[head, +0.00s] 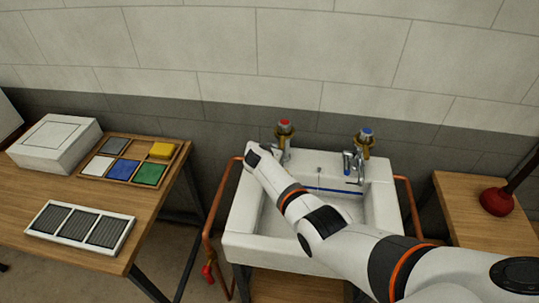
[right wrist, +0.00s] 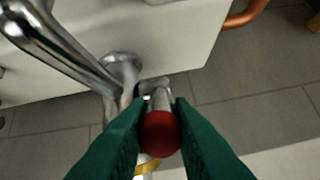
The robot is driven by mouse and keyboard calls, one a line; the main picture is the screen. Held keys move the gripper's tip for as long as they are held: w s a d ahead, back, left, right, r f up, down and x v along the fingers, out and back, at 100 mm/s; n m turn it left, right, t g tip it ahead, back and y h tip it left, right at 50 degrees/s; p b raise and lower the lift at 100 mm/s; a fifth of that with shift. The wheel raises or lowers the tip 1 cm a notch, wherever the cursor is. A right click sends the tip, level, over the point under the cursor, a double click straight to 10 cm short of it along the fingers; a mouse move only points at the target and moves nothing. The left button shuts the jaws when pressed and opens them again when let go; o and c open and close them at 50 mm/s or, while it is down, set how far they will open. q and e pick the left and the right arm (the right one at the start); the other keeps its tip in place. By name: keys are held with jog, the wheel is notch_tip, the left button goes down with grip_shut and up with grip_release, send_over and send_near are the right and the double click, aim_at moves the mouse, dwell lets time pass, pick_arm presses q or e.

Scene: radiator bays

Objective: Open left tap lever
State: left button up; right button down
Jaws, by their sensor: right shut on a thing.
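The left tap (head: 284,143), with a red top, stands at the back left of the white sink (head: 240,240). My right arm reaches across the sink to it from the right; in the head view its fingers are hidden behind the wrist. In the right wrist view, the green fingers of my right gripper (right wrist: 160,125) are shut on the red-ended left tap lever (right wrist: 160,135). The chrome spout (right wrist: 65,45) is at the upper left there. The right tap (head: 365,140), with a blue top, is free. My left gripper is not in view.
A copper pipe (head: 216,210) with a red valve (head: 208,272) runs down the sink's left side. A table at left holds a white box (head: 55,143), a tray of coloured tiles (head: 108,145) and a grille (head: 80,228). A red plunger (head: 497,201) stands at right.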

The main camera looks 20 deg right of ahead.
jog(key=shift+d+r, duration=0.1)
jog(key=shift+r, duration=0.05)
jog(key=c, duration=1.6)
grip_release()
jog(key=shift+o, duration=0.2)
jog(key=shift+s+r, duration=0.1)
jog(key=p+v, duration=0.3)
jog(key=v, duration=0.8)
jog(key=shift+s+a+p, duration=0.25)
jog(key=shift+a+p, duration=0.05)
